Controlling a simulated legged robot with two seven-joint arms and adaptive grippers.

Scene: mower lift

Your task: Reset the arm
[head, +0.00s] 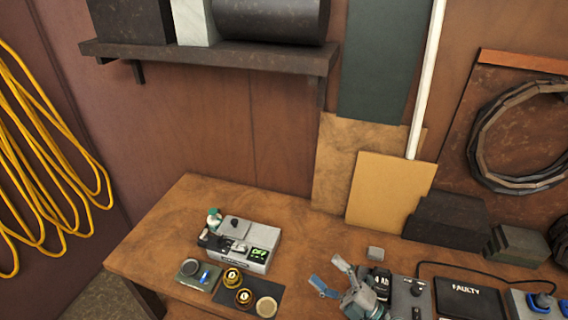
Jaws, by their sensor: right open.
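My right gripper (333,277) reaches up from the bottom edge in the head view. Its fingers are spread apart with nothing between them. It is over the front of the wooden workbench (165,235), just left of a grey device with dark knobs (410,295). The gripper and arm hide part of that device. My left gripper is not in view.
A grey box with a green display (240,245) sits at the bench's left. Near it are a small tray (199,275) and a dark mat (259,290) with round parts. A box labelled FAULTY (470,298) is at right. A shelf (215,57) hangs above.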

